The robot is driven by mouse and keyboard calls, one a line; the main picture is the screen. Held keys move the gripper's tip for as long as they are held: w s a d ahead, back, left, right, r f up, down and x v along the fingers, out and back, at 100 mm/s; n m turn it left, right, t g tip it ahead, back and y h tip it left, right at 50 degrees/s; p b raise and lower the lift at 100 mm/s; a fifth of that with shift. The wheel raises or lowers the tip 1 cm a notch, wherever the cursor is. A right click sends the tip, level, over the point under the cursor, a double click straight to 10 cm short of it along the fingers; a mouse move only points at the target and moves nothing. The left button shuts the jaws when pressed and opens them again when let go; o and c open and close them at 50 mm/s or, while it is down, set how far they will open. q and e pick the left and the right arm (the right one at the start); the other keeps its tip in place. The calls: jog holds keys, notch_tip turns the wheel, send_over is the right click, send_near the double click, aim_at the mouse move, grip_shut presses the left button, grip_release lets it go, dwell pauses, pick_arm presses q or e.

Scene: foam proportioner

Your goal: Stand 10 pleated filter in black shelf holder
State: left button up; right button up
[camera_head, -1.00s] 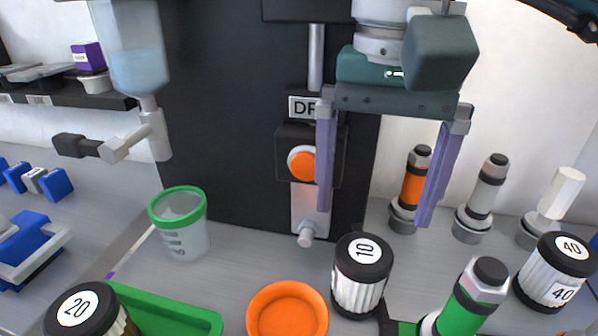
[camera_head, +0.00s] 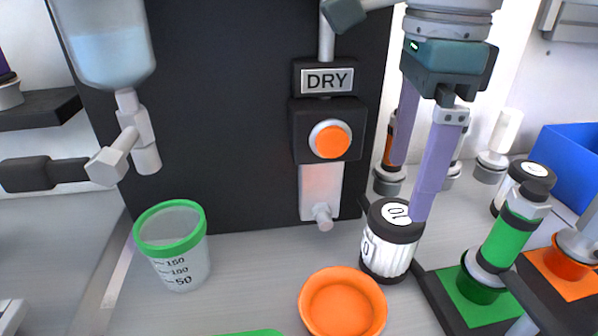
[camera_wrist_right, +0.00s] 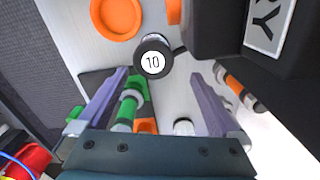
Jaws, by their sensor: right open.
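The 10 pleated filter (camera_head: 388,254), a white pleated cylinder with a black cap marked 10, stands upright on the grey bench, right of the orange dish. The right wrist view shows its cap (camera_wrist_right: 153,62) ahead of the fingertips, roughly midway between them. My right gripper (camera_head: 408,192) is open and empty; its near purple fingertip overlaps the cap in the head view, and contact cannot be told. The fingers also show in the right wrist view (camera_wrist_right: 158,76). A black shelf (camera_head: 40,110) stands at the left edge; I cannot tell whether it is the holder. My left gripper is out of view.
A black panel with a DRY sign (camera_head: 327,81) and orange button (camera_head: 330,140) rises behind. A green-rimmed beaker (camera_head: 172,245) and orange dish (camera_head: 343,304) stand in front. A green cylinder (camera_head: 508,240) stands close right of the filter, with a blue bin (camera_head: 570,160) beyond.

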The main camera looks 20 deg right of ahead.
aim_at(399, 215)
jog(key=f, duration=0.4)
jog(key=shift+s, duration=0.35)
jog(key=f, duration=0.4)
jog(key=shift+s+a+f, duration=0.1)
jog(key=shift+a+f, duration=0.05)
jog(key=shift+a, duration=0.25)
jog(key=shift+f, duration=0.6)
jog(key=shift+r, duration=0.1)
jog(key=c, duration=1.5)
